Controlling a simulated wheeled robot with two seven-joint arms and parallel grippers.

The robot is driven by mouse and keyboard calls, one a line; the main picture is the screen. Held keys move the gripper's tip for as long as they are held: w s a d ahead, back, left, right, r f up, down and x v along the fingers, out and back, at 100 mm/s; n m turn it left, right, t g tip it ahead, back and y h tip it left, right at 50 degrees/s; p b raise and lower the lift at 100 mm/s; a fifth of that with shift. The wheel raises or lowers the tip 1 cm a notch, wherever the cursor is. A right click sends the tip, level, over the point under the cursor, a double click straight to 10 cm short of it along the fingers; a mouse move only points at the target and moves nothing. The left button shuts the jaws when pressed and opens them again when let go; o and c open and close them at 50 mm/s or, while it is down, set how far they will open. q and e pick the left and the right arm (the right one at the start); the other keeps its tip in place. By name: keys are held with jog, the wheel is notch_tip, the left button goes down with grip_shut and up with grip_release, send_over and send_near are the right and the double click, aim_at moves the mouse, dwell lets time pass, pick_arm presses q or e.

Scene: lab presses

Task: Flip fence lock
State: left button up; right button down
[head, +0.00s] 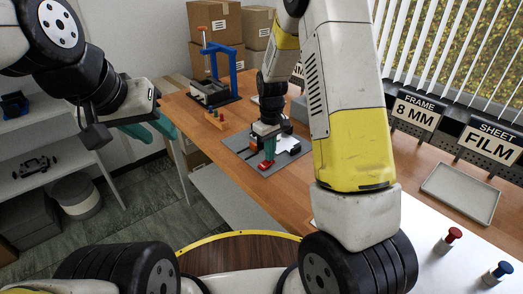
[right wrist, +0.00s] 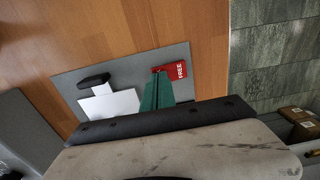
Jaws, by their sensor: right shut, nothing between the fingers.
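The fence lock, a small red tab (head: 263,168), sits near the front edge of a grey base plate (head: 238,144). In the right wrist view the red tab (right wrist: 180,70) reads "FREE". My right gripper (head: 268,159) is shut and empty, its green fingertips down right at the tab. In the right wrist view the fingertips (right wrist: 160,77) overlap the tab's left end; I cannot tell whether they touch it. A white block (right wrist: 110,104) with a black bar (right wrist: 93,80) stands on the plate beside them. My left gripper (head: 158,130) is open and empty, off the table at the left.
A blue-framed press (head: 235,70) stands at the back of the wooden table. A small block with red pegs (head: 215,120) is left of the plate. A grey tray (head: 462,192), a red knob (head: 453,234) and a blue knob (head: 503,268) are at the right.

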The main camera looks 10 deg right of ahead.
jog(key=shift+f, duration=0.4)
jog(key=shift+r, duration=3.55)
jog(key=s+d+r+m+t+y, duration=0.2)
jog(key=s+r+m+t, duration=0.4)
jog(key=s+r, duration=1.3)
jog(key=s+d, duration=0.1)
jog(key=s, duration=0.3)
jog(key=shift+r, duration=0.2)
